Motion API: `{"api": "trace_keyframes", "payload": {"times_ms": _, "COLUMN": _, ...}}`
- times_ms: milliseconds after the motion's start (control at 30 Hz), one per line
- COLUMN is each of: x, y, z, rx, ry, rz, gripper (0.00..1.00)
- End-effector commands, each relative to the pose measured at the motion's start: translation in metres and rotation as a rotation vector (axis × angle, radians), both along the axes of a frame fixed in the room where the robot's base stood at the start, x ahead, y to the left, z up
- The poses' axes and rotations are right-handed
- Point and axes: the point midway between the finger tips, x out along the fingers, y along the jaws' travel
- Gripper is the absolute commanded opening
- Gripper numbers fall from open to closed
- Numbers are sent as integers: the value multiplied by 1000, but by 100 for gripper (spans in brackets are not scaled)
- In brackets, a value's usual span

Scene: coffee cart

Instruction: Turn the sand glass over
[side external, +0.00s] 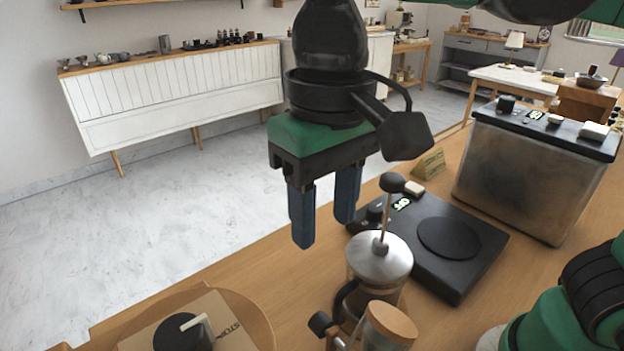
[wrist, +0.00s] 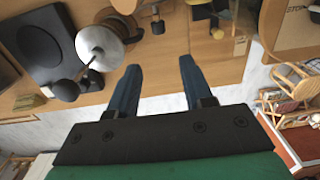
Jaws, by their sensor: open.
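My gripper (side external: 324,228) hangs in the air with its two blue fingers pointing down, apart and empty. In the wrist view the open fingers (wrist: 160,66) have nothing between them.
The French press (side external: 380,258) with its raised plunger stands close beside the wooden-capped glass. Behind it is a black scale (side external: 430,245). A metal box machine (side external: 530,175) stands at the right. A wooden tray (side external: 250,312) is at the front left.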

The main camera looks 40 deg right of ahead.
Motion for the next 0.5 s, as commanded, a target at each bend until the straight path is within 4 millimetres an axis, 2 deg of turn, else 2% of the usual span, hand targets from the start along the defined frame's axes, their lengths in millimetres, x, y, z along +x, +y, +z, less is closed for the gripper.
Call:
{"api": "trace_keyframes", "payload": {"times_ms": 100, "x": 0, "y": -1, "z": -30, "rx": 1, "ry": -2, "rz": -3, "gripper": 45}}
{"api": "trace_keyframes", "payload": {"times_ms": 233, "x": 1, "y": -1, "z": -60, "rx": 2, "ry": -3, "rz": -3, "gripper": 45}}
{"api": "trace_keyframes", "payload": {"times_ms": 400, "x": 1, "y": -2, "z": -89, "rx": 2, "ry": -4, "rz": -2, "gripper": 45}}
{"api": "trace_keyframes", "payload": {"times_ms": 500, "x": 0, "y": -2, "z": -98, "rx": 3, "ry": -4, "rz": -2, "gripper": 45}}
